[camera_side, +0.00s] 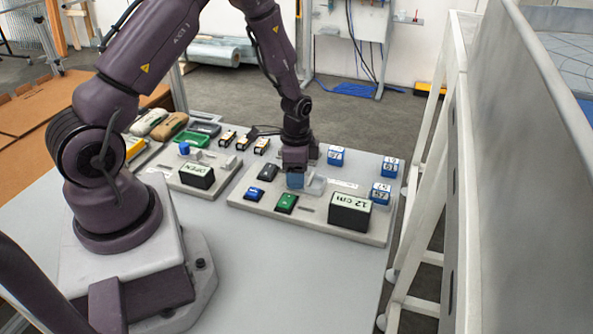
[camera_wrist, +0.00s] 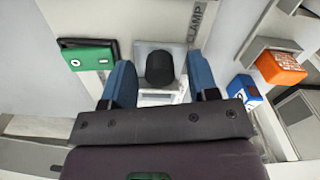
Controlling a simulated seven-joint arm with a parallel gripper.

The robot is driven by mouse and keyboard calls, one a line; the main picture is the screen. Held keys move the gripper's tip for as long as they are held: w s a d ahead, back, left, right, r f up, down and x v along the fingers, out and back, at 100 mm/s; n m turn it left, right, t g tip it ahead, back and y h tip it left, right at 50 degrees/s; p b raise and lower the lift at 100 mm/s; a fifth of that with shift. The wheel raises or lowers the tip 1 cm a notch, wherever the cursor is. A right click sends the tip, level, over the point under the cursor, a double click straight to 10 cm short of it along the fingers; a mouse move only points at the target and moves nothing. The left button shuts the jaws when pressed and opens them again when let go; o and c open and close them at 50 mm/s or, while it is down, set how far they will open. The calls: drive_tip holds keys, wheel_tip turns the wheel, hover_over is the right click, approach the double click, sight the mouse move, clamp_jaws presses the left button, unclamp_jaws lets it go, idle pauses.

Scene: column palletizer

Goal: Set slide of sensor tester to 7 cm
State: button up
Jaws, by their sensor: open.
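The tester board (camera_side: 315,223) is a pale panel in the side view. Its black display box (camera_side: 350,212) reads 12 cm. My gripper (camera_side: 295,181) points down over the board, beside a pale grey block. In the wrist view, my gripper (camera_wrist: 161,80) is open, with one blue finger on each side of a black round knob (camera_wrist: 160,68). The knob sits on a pale block near a CLAMP label. I cannot tell whether either finger touches it. The slide's track is not clearly visible.
Blue-and-white cubes (camera_side: 335,156) stand at the board's back and right. An orange block (camera_wrist: 280,67) shows right in the wrist view. Another panel has an OPEN display (camera_side: 197,175).

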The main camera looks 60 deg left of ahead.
sight(315, 185)
clamp_jaws()
drive_tip(key=shift+w+d, duration=1.65)
unclamp_jaws()
drive_tip(key=shift+r, duration=0.1)
wheel_tip(315, 185, up, 13)
